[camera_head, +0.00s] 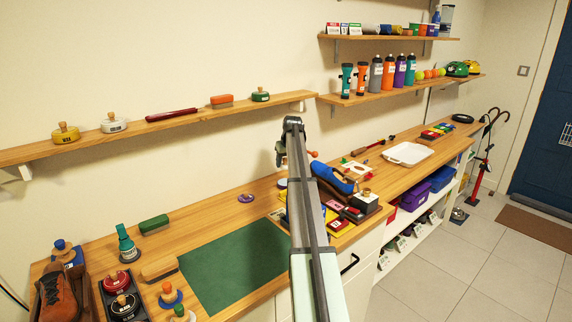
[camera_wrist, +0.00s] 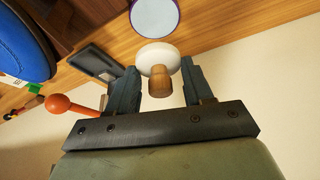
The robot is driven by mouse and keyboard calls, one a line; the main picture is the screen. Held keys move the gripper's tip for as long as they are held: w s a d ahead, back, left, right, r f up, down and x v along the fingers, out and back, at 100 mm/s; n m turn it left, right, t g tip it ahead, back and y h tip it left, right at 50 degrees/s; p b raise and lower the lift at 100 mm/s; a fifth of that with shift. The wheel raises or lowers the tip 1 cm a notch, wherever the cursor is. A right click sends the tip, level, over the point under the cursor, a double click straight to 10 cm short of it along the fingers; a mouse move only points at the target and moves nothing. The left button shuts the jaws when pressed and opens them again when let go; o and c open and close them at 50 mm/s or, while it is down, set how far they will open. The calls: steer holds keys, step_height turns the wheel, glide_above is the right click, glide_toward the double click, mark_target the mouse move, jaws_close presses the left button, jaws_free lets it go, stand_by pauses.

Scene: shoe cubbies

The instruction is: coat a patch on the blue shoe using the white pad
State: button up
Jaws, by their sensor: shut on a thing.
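The blue shoe (camera_head: 330,178) rests on the counter, just right of my forearm in the head view. Part of it shows at the upper left of the wrist view (camera_wrist: 22,45). My gripper (camera_wrist: 160,80) is shut on the white pad (camera_wrist: 155,54), a round white disc with a wooden knob between the fingers. The pad is held above the counter, apart from the shoe. A round pale disc with a purple rim (camera_wrist: 155,14) lies beyond the pad. In the head view my arm hides most of the pad.
A green mat (camera_head: 235,265) lies on the counter, left of my arm. A white tray (camera_head: 408,154) is farther right. An orange ball-ended tool (camera_wrist: 58,103) is near the fingers. A wall shelf (camera_head: 200,115) holds brushes and knobbed pads.

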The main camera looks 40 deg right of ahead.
mark_target(284, 180)
steer(key=shift+f, duration=0.2)
steer(key=shift+f, duration=2.8)
steer(key=shift+f, duration=0.55)
steer(key=shift+r, duration=3.55)
